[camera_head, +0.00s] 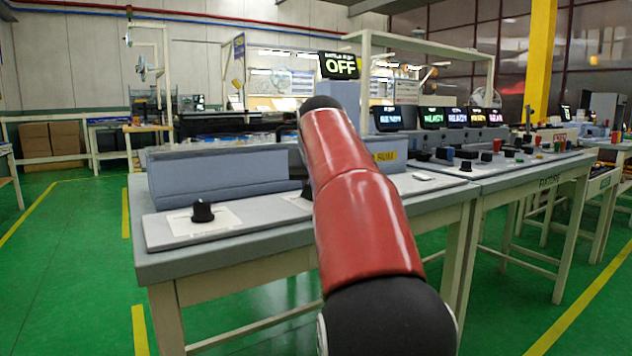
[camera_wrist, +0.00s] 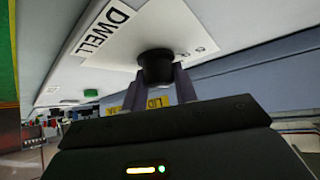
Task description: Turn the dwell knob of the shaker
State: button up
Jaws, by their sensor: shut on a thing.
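In the wrist view, the black round dwell knob (camera_wrist: 157,68) stands on a pale plate with marks, beside a white label reading DWELL (camera_wrist: 105,32). The two fingers of my gripper (camera_wrist: 158,84) are on either side of the knob and shut on it. In the head view my red and black arm hides the gripper. A dark knob (camera_head: 307,190) shows partly beside the arm there; I cannot tell if it is the held one. The shaker's control panel (camera_head: 255,220) lies on a grey-topped bench. A display above reads OFF (camera_head: 340,66).
Another black knob (camera_head: 202,210) stands on a white plate at the panel's left end. A long blue-grey housing (camera_head: 220,175) runs behind the panel. A green button (camera_wrist: 92,92) shows in the wrist view. A second bench with several knobs and buttons stands to the right; green floor at left is clear.

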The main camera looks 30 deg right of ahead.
jog(key=shift+m, duration=0.3)
jog(key=o, duration=1)
jog(key=shift+c, duration=0.2)
jog(key=p+v, duration=0.1)
jog(key=v, duration=0.7)
jog(key=shift+w+a, duration=0.1)
jog(key=shift+f, duration=0.1)
